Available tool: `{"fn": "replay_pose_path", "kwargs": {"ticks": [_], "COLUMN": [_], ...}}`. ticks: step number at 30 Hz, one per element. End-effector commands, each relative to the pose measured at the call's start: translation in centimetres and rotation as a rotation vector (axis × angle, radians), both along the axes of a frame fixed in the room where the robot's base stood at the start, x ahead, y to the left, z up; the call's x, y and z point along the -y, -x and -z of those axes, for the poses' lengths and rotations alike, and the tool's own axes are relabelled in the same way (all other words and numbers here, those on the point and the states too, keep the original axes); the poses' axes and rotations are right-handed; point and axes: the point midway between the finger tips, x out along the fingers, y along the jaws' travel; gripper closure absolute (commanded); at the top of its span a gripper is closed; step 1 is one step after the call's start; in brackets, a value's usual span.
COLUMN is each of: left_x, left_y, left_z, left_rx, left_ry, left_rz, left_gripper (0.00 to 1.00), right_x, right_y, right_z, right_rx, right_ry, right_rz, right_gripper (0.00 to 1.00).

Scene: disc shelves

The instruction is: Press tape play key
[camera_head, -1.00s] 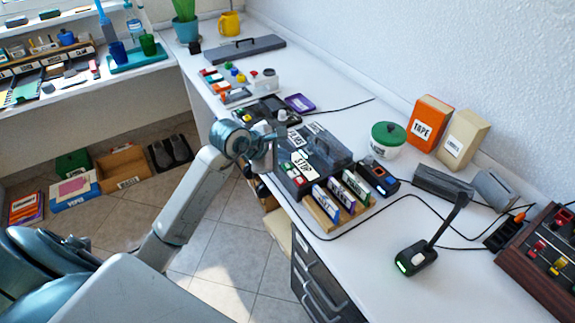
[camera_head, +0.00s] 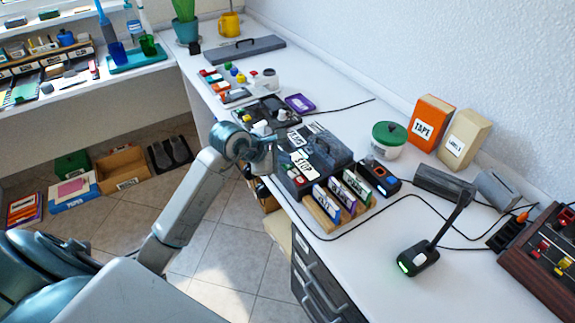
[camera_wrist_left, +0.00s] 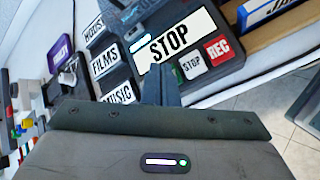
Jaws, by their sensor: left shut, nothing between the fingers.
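The dark tape deck (camera_head: 318,146) stands on the white desk, with a large STOP label that also shows in the left wrist view (camera_wrist_left: 171,38). In the wrist view, a white STOP key (camera_wrist_left: 192,66) and a red REC key (camera_wrist_left: 218,48) sit at its near edge. My left gripper (camera_wrist_left: 161,84) is shut and empty, its tips over the deck's edge just left of the white key. A small greenish piece shows beside the tips; a PLAY marking is not readable, and the fingers hide part of the key row. My right gripper is out of view.
Labelled cassettes (camera_head: 343,195) stand in a wooden rack near the deck's front. A black device (camera_head: 379,177) lies to the right, and a lamp-like stand (camera_head: 418,258) with cables lies farther right. A controller with coloured knobs (camera_head: 268,112) lies behind the gripper.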

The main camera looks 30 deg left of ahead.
Motion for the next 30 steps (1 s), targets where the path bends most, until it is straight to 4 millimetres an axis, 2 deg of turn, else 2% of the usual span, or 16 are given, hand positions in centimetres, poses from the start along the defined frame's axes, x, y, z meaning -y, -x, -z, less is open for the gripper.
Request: {"fn": "replay_pose_path", "kwargs": {"ticks": [19, 30], "left_x": [0.00, -0.01], "left_y": [0.00, 0.00], "left_z": [0.81, 0.50], "left_rx": [0.000, 0.000], "left_ry": [0.000, 0.000], "left_rz": [0.000, 0.000], "left_gripper": [1.00, 1.00], "right_x": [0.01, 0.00], "right_y": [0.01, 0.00], "right_z": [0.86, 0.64], "right_rx": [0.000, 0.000], "right_ry": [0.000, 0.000], "right_rz": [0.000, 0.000], "right_gripper": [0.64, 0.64]}}
